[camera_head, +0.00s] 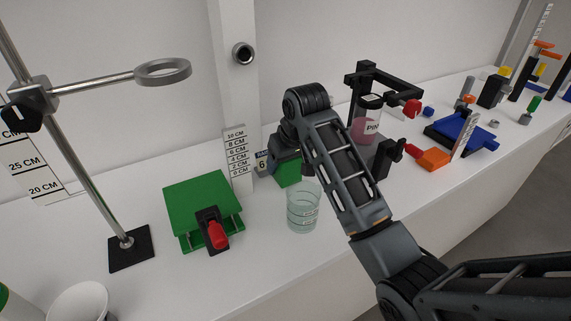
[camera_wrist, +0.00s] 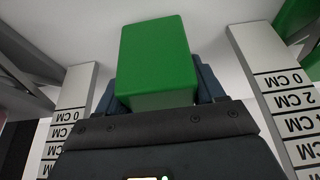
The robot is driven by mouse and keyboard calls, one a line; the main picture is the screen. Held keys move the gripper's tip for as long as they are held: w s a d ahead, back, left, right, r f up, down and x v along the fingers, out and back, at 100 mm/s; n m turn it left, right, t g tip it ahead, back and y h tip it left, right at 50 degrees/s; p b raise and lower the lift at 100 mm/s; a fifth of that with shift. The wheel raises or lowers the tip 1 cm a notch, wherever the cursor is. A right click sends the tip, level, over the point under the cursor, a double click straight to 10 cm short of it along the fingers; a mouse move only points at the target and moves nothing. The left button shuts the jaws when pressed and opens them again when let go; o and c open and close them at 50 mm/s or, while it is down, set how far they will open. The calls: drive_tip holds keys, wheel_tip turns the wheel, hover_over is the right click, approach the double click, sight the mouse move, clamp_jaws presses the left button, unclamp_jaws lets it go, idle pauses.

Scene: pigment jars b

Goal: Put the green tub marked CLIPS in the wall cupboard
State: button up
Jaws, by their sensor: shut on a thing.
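My gripper (camera_head: 286,160) is over the white bench near the wall and points down. It is shut on a small green box-shaped tub (camera_head: 289,175), which shows partly below the jaws. In the wrist view the green tub (camera_wrist: 158,65) sits between the two dark fingers, its plain green face toward the camera. No CLIPS marking is readable on it. I cannot tell whether it touches the bench. No wall cupboard is in view.
A glass beaker (camera_head: 304,207) stands close in front of the held tub. A height scale (camera_head: 237,158) and a green stand with a red knob (camera_head: 198,207) are to the left. A pink jar (camera_head: 366,120) in a black frame is to the right.

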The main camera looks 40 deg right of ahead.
drive_tip(key=shift+f, duration=0.8)
drive_tip(key=shift+f, duration=0.1)
drive_tip(key=o, duration=1.2)
